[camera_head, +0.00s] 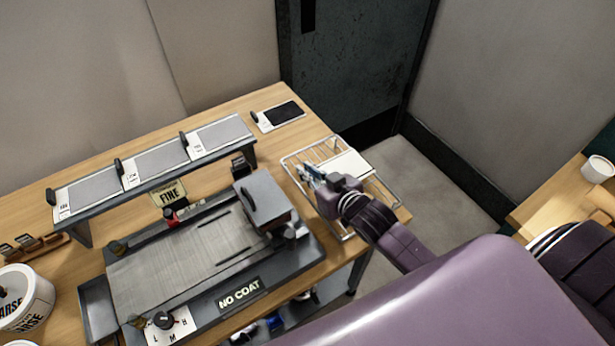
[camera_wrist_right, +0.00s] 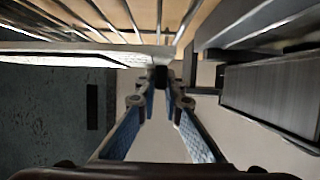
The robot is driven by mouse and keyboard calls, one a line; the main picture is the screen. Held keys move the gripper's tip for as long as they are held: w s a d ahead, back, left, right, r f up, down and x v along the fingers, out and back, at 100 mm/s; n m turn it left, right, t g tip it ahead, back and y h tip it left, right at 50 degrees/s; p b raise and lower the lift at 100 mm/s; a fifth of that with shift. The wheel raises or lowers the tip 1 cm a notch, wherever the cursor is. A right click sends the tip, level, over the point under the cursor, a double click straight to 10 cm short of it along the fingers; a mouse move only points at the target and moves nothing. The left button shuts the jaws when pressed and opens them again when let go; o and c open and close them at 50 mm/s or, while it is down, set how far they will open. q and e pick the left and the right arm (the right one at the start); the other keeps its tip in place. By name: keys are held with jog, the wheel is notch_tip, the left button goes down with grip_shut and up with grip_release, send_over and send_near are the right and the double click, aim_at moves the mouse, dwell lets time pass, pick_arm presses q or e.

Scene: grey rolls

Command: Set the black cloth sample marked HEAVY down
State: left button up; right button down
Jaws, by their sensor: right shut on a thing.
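A sample with a black cloth face (camera_head: 283,113), a white label end and a black tab lies flat on the table's back right corner. Its label is too small to read. My right gripper (camera_head: 314,173) is at the wire rack (camera_head: 370,163) on the table's right end, apart from that sample. In the right wrist view its blue fingers (camera_wrist_right: 160,85) are shut on a small black tab at the edge of a pale panel (camera_wrist_right: 80,52). The panel (camera_head: 349,165) is at the rack; its marking and any cloth are hidden. My left gripper is out of view.
A grey shelf (camera_head: 80,223) with three grey samples stands along the table's back. A coating machine (camera_head: 185,258) with a NO COAT plate and a FINE sign (camera_head: 170,195) fills the middle. A white tub (camera_head: 25,295) stands at left. Bare wood surrounds the black sample.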

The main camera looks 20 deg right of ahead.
notch_tip(320, 180, down, 3)
dwell(0.3)
jog(key=shift+f, duration=0.1)
jog(key=c, duration=2.1)
grip_release()
